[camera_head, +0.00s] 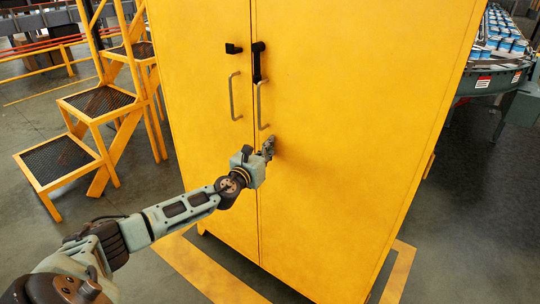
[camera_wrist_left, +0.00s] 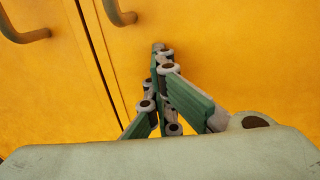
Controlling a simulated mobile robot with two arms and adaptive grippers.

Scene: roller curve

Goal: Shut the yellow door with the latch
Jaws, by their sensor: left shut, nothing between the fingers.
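A tall yellow cabinet has a left door (camera_head: 200,60) and a right door (camera_head: 350,120); the doors look about flush along their seam. A black latch bar (camera_head: 258,64) hangs upright on the right door beside the seam. A black catch (camera_head: 233,48) sits on the left door, apart from the bar. Grey handles flank the seam: a left one (camera_head: 235,97) and a right one (camera_head: 262,106). My left gripper (camera_head: 270,146) is shut and empty, in front of the right door just below its handle. In the left wrist view its fingertips (camera_wrist_left: 159,48) are together near the door; contact is unclear.
Yellow steps (camera_head: 85,115) with dark treads stand left of the cabinet. A roller conveyor (camera_head: 495,75) carrying blue and white cans is at the far right. Yellow floor marking (camera_head: 205,272) runs around the cabinet base. The floor at the right is clear.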

